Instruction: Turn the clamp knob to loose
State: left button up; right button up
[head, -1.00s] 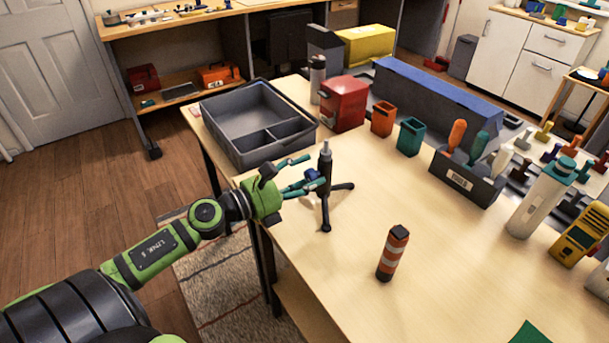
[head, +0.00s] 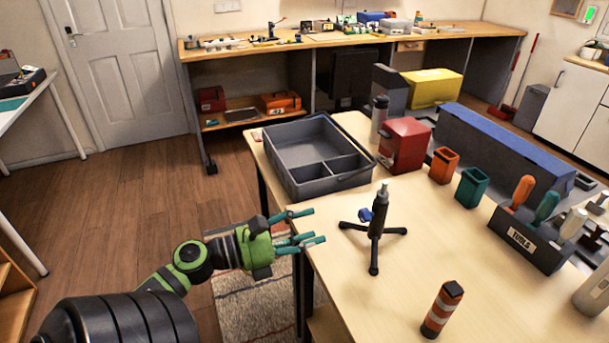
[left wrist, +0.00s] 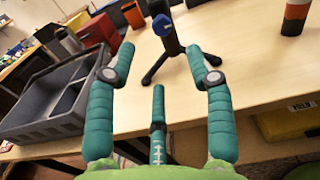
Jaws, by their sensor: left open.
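A small black tripod stand (head: 377,225) with a grey upright post stands near the left edge of the wooden table. A blue clamp knob (head: 366,214) sticks out from the left side of the post. My left gripper (head: 315,226) is open and empty, to the left of the stand and apart from the knob. In the left wrist view the stand (left wrist: 169,45) is beyond the spread teal fingers, with the blue knob (left wrist: 161,25) on its post. My right gripper does not show.
A grey divided tray (head: 300,187) lies at the table's left corner behind the stand. A red box (head: 405,145), orange and teal cups, and a tool holder (head: 528,240) stand farther right. The table around the stand is clear.

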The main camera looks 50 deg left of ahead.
pick_arm(q)
jog(key=shift+s, duration=0.1)
jog(key=n+p, duration=0.6)
send_near(360, 216)
jog(key=x, duration=0.3)
jog(key=shift+p+x, duration=0.75)
jog(key=shift+x, duration=2.55)
jog(key=shift+r, duration=0.1)
